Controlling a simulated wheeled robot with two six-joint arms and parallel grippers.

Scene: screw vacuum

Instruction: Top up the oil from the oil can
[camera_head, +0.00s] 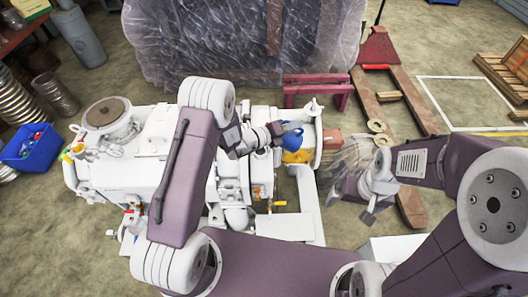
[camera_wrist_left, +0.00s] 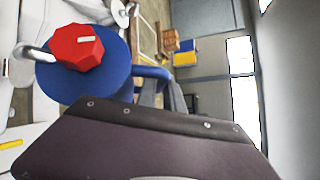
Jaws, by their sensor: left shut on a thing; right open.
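The blue oil can (camera_head: 292,139) is held over the right part of the white vacuum pump (camera_head: 150,150) in the head view. My left gripper (camera_head: 284,129) is shut on it. In the left wrist view the oil can (camera_wrist_left: 110,75) shows its red cap (camera_wrist_left: 78,47) and a blue handle (camera_wrist_left: 152,72) beside grey finger parts. A pale curved tube, perhaps the spout, shows at the cap's left. The pump's oil opening cannot be made out. My right gripper (camera_head: 368,212) is open and empty, to the right of the pump.
Yellow-orange parts (camera_head: 297,156) of the pump lie just below the can. A plastic-wrapped block (camera_head: 230,45) stands behind. A dark red pallet jack (camera_head: 400,110) and a wooden pallet (camera_head: 508,75) are at the right. A blue bin (camera_head: 32,150) stands at the left.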

